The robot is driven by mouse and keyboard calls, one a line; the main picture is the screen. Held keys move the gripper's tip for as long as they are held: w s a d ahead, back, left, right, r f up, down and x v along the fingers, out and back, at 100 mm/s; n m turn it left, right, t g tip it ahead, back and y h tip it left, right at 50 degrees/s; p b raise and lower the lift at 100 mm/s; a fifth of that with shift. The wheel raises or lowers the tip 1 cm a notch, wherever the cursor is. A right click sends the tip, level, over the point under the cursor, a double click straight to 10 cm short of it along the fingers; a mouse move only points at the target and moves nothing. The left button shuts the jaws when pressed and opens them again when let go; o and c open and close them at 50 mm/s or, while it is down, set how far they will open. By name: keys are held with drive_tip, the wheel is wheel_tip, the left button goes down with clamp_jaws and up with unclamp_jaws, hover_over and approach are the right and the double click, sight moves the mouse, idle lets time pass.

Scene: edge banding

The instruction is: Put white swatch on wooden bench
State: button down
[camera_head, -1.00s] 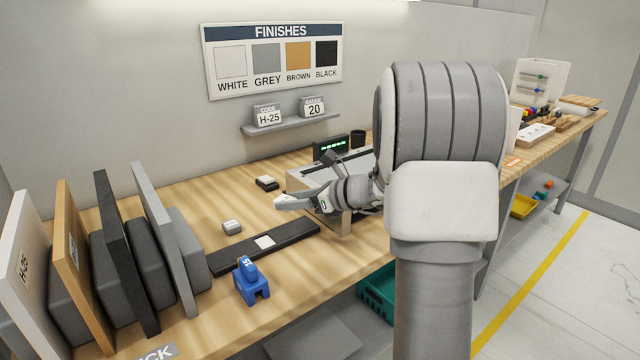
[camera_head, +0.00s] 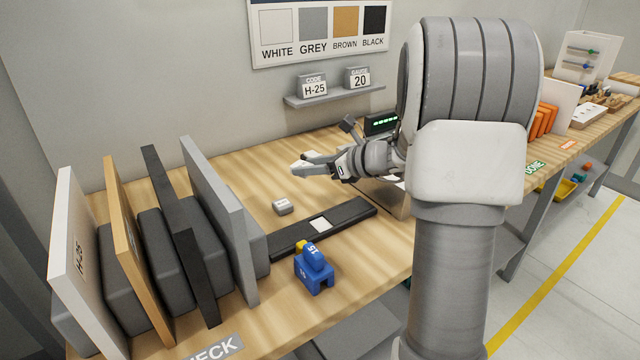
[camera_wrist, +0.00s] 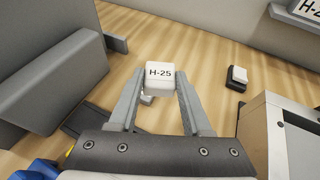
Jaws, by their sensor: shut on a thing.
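The white swatch is a small white block marked H-25 (camera_wrist: 160,76), held between the two fingertips of my gripper (camera_wrist: 155,88) in the wrist view. In the head view my gripper (camera_head: 308,168) is shut on it above the wooden bench (camera_head: 240,165). The swatch's underside is hidden, and bench surface shows around it. A small grey-and-white block (camera_head: 282,206) lies on the bench below and in front of my gripper. It shows partly between my fingers in the wrist view (camera_wrist: 147,99).
A rack of white, brown, black and grey panels (camera_head: 222,215) stands at the left. A black strip with a white square (camera_head: 350,214) and a blue tool (camera_head: 314,270) lie in front. A black-and-white block (camera_wrist: 237,76) and grey box (camera_wrist: 280,135) are at right. Bench at the back left is clear.

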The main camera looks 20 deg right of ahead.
drive_tip(key=b, duration=0.3)
hover_over(264, 223)
wheel_tip(264, 223, down, 7)
drive_tip(key=shift+f, duration=0.1)
drive_tip(key=shift+f+b, duration=0.7)
drive_tip(key=shift+f, duration=1.2)
drive_tip(key=shift+f, duration=0.15)
drive_tip(key=c, duration=0.6)
unclamp_jaws()
